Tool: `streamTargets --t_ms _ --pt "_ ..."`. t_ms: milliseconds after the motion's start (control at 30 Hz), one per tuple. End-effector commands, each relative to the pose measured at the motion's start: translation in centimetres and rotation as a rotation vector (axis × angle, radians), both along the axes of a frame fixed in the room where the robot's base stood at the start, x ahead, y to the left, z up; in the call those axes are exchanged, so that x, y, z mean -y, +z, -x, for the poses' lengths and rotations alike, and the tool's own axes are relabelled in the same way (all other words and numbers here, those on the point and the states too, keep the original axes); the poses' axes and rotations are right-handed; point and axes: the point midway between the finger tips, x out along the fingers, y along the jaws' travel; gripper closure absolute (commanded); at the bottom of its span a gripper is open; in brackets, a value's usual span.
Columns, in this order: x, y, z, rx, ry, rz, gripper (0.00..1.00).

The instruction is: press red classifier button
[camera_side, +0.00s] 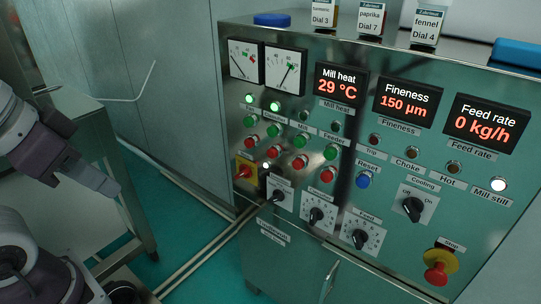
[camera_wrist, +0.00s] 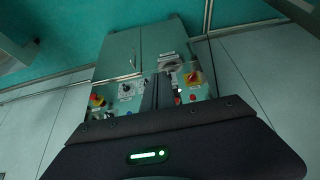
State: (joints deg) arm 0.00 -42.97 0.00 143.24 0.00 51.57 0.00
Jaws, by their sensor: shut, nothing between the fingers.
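The control panel (camera_side: 225,120) carries a row of red buttons under a row of green ones. The red button second from the left (camera_side: 271,152) sits in the column whose small label seems to read Classifier, under a lit green lamp (camera_side: 274,106). Other red buttons are at its left (camera_side: 251,141) and right (camera_side: 300,162), (camera_side: 327,175). My gripper (camera_side: 112,189) is shut and empty at the left of the side view, well apart from the panel. The wrist view shows the panel (camera_wrist: 118,62) upside down beyond my dark wrist; the classifier button cannot be picked out there.
A yellow and red Stop knob (camera_side: 438,267) is at lower right. Open space lies between my gripper and the panel.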

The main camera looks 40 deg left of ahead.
Motion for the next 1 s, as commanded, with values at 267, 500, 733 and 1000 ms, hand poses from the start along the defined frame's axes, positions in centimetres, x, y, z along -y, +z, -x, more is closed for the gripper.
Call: streamTargets --t_ms 267,500,733,1000 --pt "0.0 0.0 0.0 0.0 0.0 0.0 1.0" --pt "0.0 0.0 0.0 0.0 0.0 0.0 1.0" --pt "0.0 0.0 0.0 0.0 0.0 0.0 1.0" --pt "-0.8 -0.1 -3.0 0.017 -0.014 -0.028 1.0"
